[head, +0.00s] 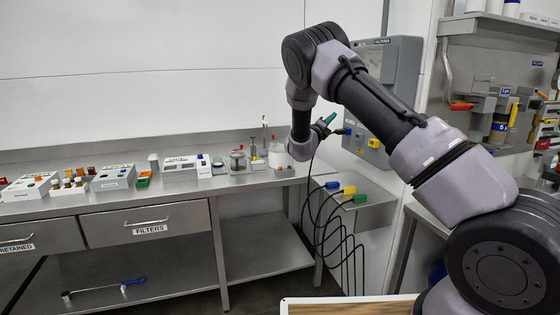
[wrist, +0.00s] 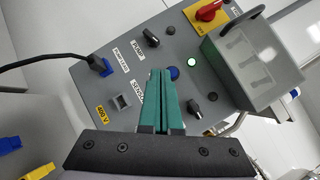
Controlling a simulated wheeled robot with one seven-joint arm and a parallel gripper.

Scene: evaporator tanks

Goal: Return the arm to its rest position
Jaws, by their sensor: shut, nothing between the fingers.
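My arm reaches up from the lower right of the head view, bends at an elbow near the top, and hangs down toward the bench's right end. My gripper (head: 329,119) is at its end, with green fingers pointing up and right toward the grey wall control box (head: 398,62). In the wrist view my gripper (wrist: 161,74) is shut and empty, its two green fingers together. Behind it is the control panel (wrist: 120,72) with knobs, a lit green lamp (wrist: 192,62), a red switch (wrist: 208,11) and a blue plug (wrist: 101,67). I cannot tell the gap to the panel.
A steel bench (head: 115,201) with racks and instruments runs along the left, its right end near my gripper. Black cables (head: 335,235) hang below the control box, beside a lower socket box (head: 376,199). A tool shelf (head: 500,28) stands at right. The upper left wall area is clear.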

